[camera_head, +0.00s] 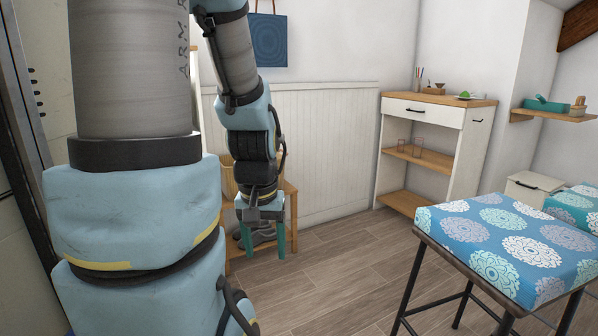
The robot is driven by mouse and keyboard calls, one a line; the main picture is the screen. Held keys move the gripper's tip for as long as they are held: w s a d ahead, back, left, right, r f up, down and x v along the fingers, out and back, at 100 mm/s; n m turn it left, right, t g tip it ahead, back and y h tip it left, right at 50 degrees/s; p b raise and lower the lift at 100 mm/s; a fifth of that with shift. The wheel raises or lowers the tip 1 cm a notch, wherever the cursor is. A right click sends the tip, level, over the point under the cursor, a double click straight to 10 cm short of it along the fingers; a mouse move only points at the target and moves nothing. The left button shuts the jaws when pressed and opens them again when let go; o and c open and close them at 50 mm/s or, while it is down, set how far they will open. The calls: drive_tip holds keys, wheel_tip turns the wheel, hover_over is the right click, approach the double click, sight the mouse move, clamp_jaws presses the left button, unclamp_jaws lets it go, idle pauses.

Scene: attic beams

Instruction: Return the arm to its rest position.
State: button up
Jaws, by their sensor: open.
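My arm (245,70) hangs down through the left half of the head view, with blue padded joints and grey sleeves. Its thick near links fill the left side. My gripper (261,236) points downward at the arm's far end, with teal fingers spread apart. It is open and nothing shows held between the fingers. It appears in front of a small wooden piece of furniture (291,222) by the wall, which it partly hides.
A bench with a blue patterned cushion (510,240) stands at the right. A white and wood cabinet (435,115) is against the back wall, beside a small white cabinet (532,188). A wooden shelf (530,113) is at the right. Wood floor (345,275) lies clear in the middle.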

wheel_tip(320, 180, up, 22)
drive_tip(key=p, duration=1.9)
drive_tip(key=shift+p, duration=0.3)
